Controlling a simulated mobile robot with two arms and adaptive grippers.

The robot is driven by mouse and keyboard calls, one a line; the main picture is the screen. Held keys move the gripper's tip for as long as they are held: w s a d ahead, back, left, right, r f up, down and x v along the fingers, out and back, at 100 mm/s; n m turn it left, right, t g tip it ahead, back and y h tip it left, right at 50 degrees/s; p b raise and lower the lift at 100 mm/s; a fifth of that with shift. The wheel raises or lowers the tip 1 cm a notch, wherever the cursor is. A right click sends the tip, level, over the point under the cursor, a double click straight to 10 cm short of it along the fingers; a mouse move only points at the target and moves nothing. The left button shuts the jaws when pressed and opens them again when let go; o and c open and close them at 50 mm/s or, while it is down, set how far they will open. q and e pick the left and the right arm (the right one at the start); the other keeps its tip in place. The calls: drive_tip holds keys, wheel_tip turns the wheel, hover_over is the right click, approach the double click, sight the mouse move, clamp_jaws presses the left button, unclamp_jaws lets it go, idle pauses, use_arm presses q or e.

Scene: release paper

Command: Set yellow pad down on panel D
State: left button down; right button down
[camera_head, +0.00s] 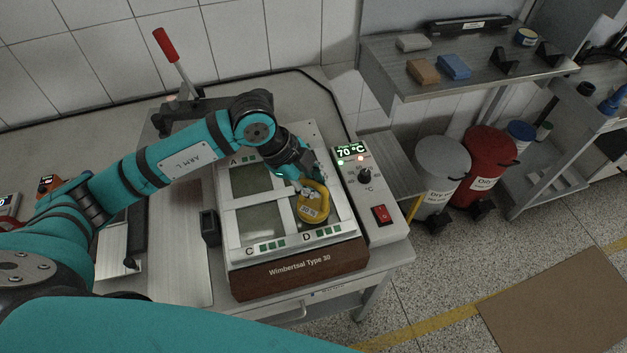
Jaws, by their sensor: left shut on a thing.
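The yellow pad (314,206) is a rounded yellow piece with a handle-like loop and a small pale label. My left gripper (308,186) is shut on its upper part. The pad appears over panel D, the front right field of the device; the letter D (306,236) and green squares show at its front edge. The pad hides much of this panel. I cannot tell whether the pad touches the panel or hangs just above it. My right gripper is not in view.
The Wimbertsal Type 30 device (300,264) has a white frame with panel C (258,222) on the left. A control box (366,190) reading 70 °C stands at its right. A red-handled lever (166,45) rises behind. A shelf (480,72) holds small blocks.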

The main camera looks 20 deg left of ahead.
use_arm(q)
drive_tip(key=shift+f, duration=0.1)
drive_tip(key=c, duration=1.4)
unclamp_jaws()
drive_tip(key=shift+s, duration=0.1)
drive_tip(key=shift+c, duration=0.2)
drive_tip(key=shift+r, duration=0.2)
drive_tip(key=shift+a+r, duration=0.2)
drive_tip(key=b+v, duration=0.3)
drive_tip(key=v, duration=0.8)
drive_tip(key=shift+r, duration=0.15)
